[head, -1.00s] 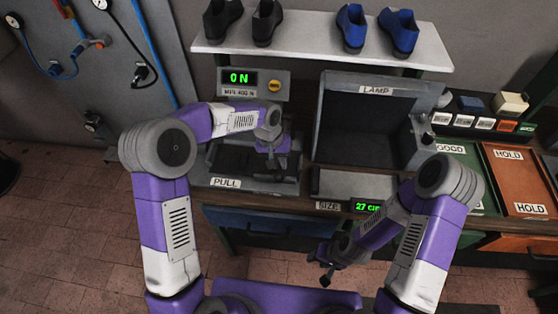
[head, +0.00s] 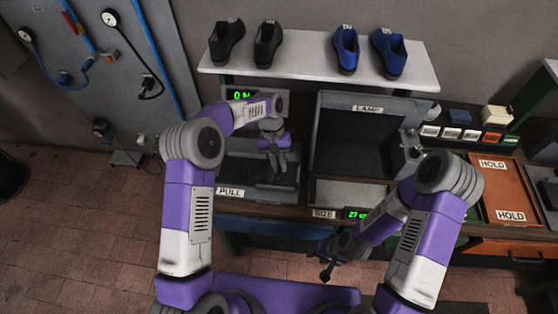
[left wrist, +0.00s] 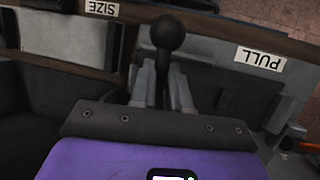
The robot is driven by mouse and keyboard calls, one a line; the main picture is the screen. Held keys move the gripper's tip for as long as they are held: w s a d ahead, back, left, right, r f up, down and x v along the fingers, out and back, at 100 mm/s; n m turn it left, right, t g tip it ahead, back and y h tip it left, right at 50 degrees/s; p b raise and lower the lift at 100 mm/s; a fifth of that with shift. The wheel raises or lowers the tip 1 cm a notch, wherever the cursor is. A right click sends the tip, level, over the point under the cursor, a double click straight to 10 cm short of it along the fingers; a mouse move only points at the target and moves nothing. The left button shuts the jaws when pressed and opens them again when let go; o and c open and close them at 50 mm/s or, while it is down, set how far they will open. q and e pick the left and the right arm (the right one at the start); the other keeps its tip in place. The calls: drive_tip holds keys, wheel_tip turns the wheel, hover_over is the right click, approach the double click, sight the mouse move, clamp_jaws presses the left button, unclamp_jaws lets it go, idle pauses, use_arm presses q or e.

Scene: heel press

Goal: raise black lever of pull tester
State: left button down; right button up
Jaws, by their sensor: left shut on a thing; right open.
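The pull tester (head: 262,184) stands on the bench at the centre left, with a PULL label on its front and a green display (head: 241,95) partly covered by my left arm. My left gripper (head: 280,168) is over the tester. In the left wrist view, the round knob of the black lever (left wrist: 168,34) stands up between the fingers of my left gripper (left wrist: 163,88), which is shut on the lever. The lever's lower part is hidden. My right gripper (head: 325,265) is open and empty in front of the bench.
A dark lamp box (head: 362,135) stands right of the tester, with a SIZE display (head: 357,214) in front. An orange HOLD tray (head: 503,188) lies further right. Black shoes (head: 268,43) and blue shoes (head: 388,50) stand on the shelf (head: 300,75) above.

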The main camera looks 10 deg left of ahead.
use_arm(q)
drive_tip(key=shift+w+r+g+p, duration=0.25)
drive_tip(key=shift+r+g+p, duration=0.2)
drive_tip(key=shift+r+p, duration=0.2)
drive_tip(key=shift+w+r+g+p, duration=0.2)
drive_tip(key=shift+r+g+p, duration=0.3)
drive_tip(key=shift+r, duration=0.25)
drive_tip(key=shift+w+r+g+p, duration=0.45)
drive_tip(key=shift+r+g+p, duration=0.1)
drive_tip(key=shift+r+p, duration=0.25)
drive_tip(key=c, duration=1.1)
unclamp_jaws()
drive_tip(key=shift+r, duration=0.1)
